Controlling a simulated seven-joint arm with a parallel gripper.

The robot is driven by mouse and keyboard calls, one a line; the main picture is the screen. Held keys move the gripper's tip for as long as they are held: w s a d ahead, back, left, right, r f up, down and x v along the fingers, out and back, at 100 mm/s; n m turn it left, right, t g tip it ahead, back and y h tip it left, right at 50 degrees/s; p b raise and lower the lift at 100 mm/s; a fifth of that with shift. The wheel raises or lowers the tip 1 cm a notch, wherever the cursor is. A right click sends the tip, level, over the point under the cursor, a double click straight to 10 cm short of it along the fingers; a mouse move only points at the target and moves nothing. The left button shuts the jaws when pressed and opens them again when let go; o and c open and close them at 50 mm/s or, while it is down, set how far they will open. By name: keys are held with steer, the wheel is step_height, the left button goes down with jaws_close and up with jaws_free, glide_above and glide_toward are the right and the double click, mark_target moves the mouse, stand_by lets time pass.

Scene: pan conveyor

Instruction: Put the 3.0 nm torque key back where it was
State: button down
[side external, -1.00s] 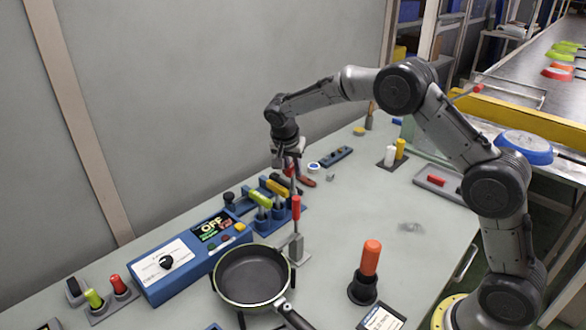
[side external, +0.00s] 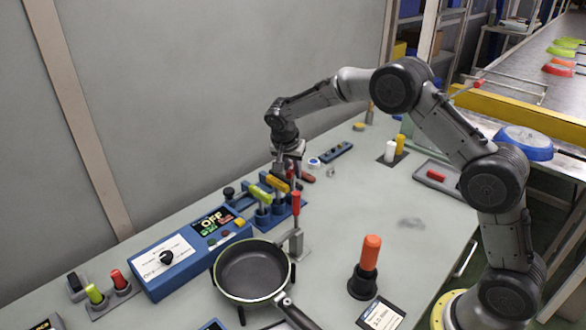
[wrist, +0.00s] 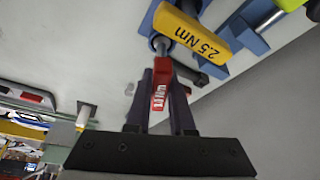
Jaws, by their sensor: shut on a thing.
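The red torque key (wrist: 160,85) is between the fingers of my gripper (wrist: 163,75) in the wrist view. Its small label is hard to read. My gripper is shut on its handle, and the key's metal shaft points away from the fingers. In the side view my gripper (side external: 290,168) is over the back end of the blue key rack (side external: 240,203). The yellow key marked 2.5 Nm (wrist: 203,32) stands in the rack close to the held key. A lime key (side external: 260,194) stands beside it. I cannot tell whether the shaft tip is inside a rack socket.
A pan (side external: 250,270) stands in front of the rack, with a red upright handle (side external: 296,203) between them. A blue control box (side external: 190,255) showing OFF is to the left. An orange-handled tool (side external: 370,255) stands at right. The table's middle right is clear.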

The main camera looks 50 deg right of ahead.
steer(key=shift+f, duration=0.9)
steer(key=c, duration=0.7)
jaws_free()
steer(key=s+a+r+t, duration=0.15)
steer(key=s+r, duration=0.25)
steer(key=r, duration=0.8)
steer(key=s+a+r, duration=0.2)
steer(key=s+r, duration=0.2)
steer(key=r, duration=0.7)
steer(key=s+r+n+t+y, duration=0.25)
steer(key=s+n, duration=0.25)
steer(key=s, duration=1.7)
steer(key=s+a+f+n+y, duration=0.1)
steer(key=s+a+f+n, duration=0.2)
steer(key=s+f+n, duration=0.5)
steer(key=shift+s+a+y, duration=0.25)
steer(key=shift+s+y, duration=0.05)
steer(key=shift+y, duration=0.05)
